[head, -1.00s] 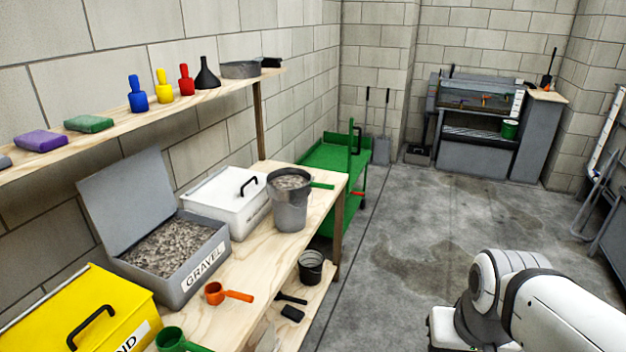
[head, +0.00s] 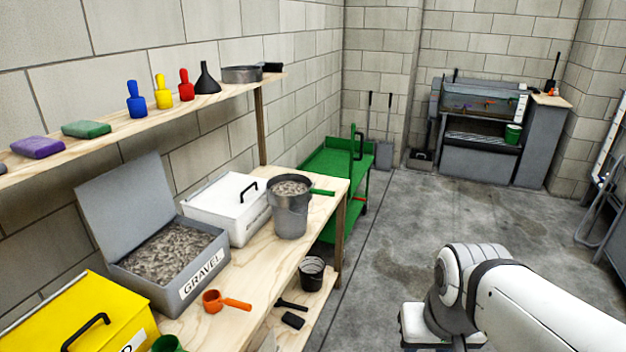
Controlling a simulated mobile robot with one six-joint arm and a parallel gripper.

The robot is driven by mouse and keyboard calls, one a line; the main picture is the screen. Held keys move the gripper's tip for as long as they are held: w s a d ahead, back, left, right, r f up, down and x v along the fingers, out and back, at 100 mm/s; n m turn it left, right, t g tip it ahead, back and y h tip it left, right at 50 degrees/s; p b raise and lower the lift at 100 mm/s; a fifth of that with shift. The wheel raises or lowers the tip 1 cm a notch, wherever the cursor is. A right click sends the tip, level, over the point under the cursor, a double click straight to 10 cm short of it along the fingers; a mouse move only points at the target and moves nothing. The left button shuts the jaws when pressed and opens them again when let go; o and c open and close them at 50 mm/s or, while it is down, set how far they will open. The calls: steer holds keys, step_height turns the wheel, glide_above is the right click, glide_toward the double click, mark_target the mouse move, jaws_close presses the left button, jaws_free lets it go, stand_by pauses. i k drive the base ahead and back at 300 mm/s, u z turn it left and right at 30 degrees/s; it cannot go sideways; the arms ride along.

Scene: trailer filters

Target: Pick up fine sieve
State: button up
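A round grey metal pan with a black handle (head: 243,74) rests at the right end of the wooden wall shelf. It looks like a sieve, but its mesh is not visible from here, so I cannot tell if it is fine. A grey bucket of gravel (head: 290,215) stands on the bench below, with a green handle sticking out to its right. My white arm shows at the lower right, well away from the shelf. My gripper's fingers are not in view.
The bench below carries an open gravel box (head: 178,290), a white box (head: 228,212), a yellow box (head: 75,318) and an orange scoop (head: 222,302). The concrete floor (head: 400,225) right of the bench is open.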

mark_target(286, 190)
steer(key=i, duration=0.9)
steer(key=u, duration=0.05)
